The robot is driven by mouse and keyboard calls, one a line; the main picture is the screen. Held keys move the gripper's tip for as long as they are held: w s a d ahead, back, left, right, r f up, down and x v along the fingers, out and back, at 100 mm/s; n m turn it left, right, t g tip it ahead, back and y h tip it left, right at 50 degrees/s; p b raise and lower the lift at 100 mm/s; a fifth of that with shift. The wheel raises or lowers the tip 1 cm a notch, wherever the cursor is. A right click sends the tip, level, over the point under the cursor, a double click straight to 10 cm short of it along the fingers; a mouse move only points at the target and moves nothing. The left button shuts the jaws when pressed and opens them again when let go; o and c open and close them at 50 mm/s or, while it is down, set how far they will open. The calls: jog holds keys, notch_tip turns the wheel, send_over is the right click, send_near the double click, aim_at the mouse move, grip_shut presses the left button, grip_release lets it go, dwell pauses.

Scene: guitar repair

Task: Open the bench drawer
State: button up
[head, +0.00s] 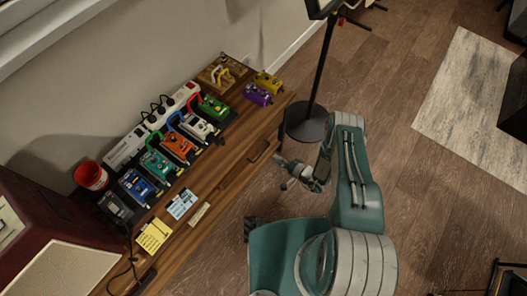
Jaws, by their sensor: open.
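The wooden bench (226,152) runs diagonally along the wall in the head view. A bench drawer front (240,167) shows edge-on below its top, with a dark handle (259,151) near the right end. The drawer looks shut, though the steep view shows little of its face. My gripper (281,172) is open and empty, out in front of the bench, a little to the right of and below the handle in the picture. It looks apart from the handle; the exact gap and height are hard to tell.
Several coloured pedals (177,146), a red cup (91,175) and yellow notes (154,235) lie on the bench. A dark red amplifier (50,225) is at the lower left. A black stand (306,122) rises just beyond my arm. The wooden floor (215,262) before the bench is mostly clear.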

aim_at(263, 152)
jog(key=x, duration=0.8)
jog(key=shift+w+a, duration=0.1)
grip_shut()
